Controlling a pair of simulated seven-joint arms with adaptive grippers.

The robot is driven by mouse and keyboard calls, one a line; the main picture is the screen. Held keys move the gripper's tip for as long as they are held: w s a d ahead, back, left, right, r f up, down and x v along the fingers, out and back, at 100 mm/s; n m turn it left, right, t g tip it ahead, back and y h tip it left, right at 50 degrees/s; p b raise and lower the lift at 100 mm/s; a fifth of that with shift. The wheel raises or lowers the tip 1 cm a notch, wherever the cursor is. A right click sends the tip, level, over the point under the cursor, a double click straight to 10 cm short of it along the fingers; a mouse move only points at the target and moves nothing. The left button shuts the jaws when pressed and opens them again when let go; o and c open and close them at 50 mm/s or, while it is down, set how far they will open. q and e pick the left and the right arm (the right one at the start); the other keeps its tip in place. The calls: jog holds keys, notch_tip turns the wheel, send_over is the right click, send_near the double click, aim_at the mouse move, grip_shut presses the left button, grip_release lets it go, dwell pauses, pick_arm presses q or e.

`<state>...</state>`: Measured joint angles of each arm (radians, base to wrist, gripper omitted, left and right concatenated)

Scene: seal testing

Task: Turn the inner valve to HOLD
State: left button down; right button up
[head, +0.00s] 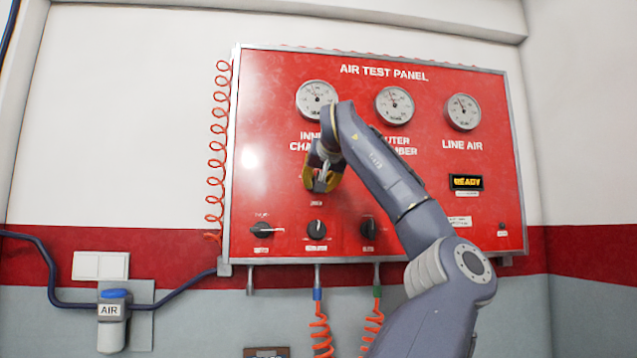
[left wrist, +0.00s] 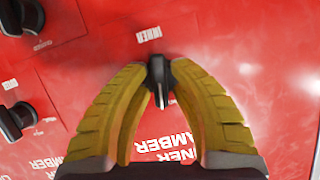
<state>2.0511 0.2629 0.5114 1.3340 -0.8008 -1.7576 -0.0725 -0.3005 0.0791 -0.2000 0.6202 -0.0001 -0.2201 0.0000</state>
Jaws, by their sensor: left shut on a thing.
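The inner valve is a black knob (left wrist: 158,72) with a white pointer line, on the red panel below the INNER CHAMBER lettering. In the left wrist view its pointer runs toward that lettering, which is toward the gauges. My left gripper (head: 321,184) has yellow fingers, shut on the knob from both sides; the gripper also shows in the left wrist view (left wrist: 160,66). In the head view the gripper hides the knob. The INNER label (left wrist: 149,34) lies just beyond the knob. I cannot read a HOLD mark. My right gripper is not in view.
The red air test panel (head: 270,130) carries three gauges, including the inner chamber gauge (head: 317,99). Lower dark knobs (head: 262,230) sit close below the gripper. A READY display (head: 466,182) is at right. Orange coiled hoses (head: 320,330) hang below; my arm covers the panel's middle.

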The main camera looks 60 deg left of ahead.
pick_arm(q)
jog(key=shift+s+f+n+t, duration=0.1)
jog(key=shift+f+n+t, duration=0.2)
jog(key=shift+n, duration=0.3)
jog(key=shift+a, duration=0.1)
jog(key=c, duration=1.4)
grip_release()
jog(key=shift+d+r, duration=0.25)
jog(key=v, duration=1.1)
jog(key=shift+s, duration=0.25)
jog(key=shift+d+r, duration=0.1)
jog(key=shift+r, duration=0.05)
